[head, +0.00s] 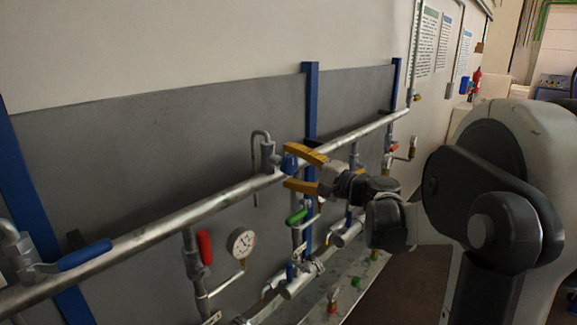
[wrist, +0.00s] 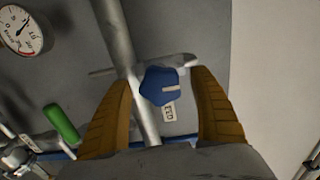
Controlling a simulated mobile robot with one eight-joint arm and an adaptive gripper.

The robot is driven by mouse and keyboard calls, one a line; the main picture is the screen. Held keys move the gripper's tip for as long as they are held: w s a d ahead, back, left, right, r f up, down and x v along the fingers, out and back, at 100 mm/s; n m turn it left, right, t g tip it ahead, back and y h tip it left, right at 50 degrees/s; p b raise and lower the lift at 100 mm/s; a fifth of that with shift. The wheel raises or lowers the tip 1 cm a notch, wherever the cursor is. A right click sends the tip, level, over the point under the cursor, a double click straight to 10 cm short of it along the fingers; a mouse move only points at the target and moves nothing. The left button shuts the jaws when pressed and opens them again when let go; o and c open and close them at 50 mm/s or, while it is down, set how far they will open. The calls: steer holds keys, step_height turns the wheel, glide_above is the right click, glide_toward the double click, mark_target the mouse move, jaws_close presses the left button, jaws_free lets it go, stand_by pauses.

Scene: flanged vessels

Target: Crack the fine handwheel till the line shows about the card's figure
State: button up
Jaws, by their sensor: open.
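A blue handwheel (wrist: 157,84) sits on a thin grey pipe in the wrist view, between the two yellow fingers of my open gripper (wrist: 161,79). Gaps show on both sides, so the fingers do not appear to touch it. A small pale tag (wrist: 168,110) lies just below it; its lettering is hard to read. In the head view my gripper (head: 287,167) reaches the pipework from the right, with the blue handwheel (head: 289,162) near its fingertips. A round white dial gauge (head: 240,242) hangs lower left; it also shows in the wrist view (wrist: 20,29), partly cut off.
A long silver pipe (head: 150,228) crosses before the grey panel. Red (head: 205,247), green (head: 297,216) and blue (head: 85,255) lever handles sit around it. Blue uprights (head: 311,105) stand behind. Printed sheets (head: 427,42) hang on the far wall, too small to read.

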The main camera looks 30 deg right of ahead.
steer(key=v, duration=1.1)
steer(key=shift+s, duration=0.25)
steer(key=s+a+f+n+g+b, duration=0.2)
steer(key=a+f+n+g+b, duration=0.15)
steer(key=a+f, duration=0.55)
steer(key=s+a+f+n+g+b, duration=0.3)
steer(key=a+f+g+b, duration=0.15)
steer(key=a+f, duration=0.55)
steer(key=s+a+f+n+g+h+b, duration=0.1)
steer(key=s+a+f+n+h+b, duration=0.2)
steer(key=s+f+n+h+b, duration=0.3)
steer(key=s+f+n+b, duration=0.1)
steer(key=s+f, duration=0.3)
steer(key=f, duration=0.3)
steer(key=shift+s+n+g+b, duration=0.35)
steer(key=shift+s+g, duration=0.05)
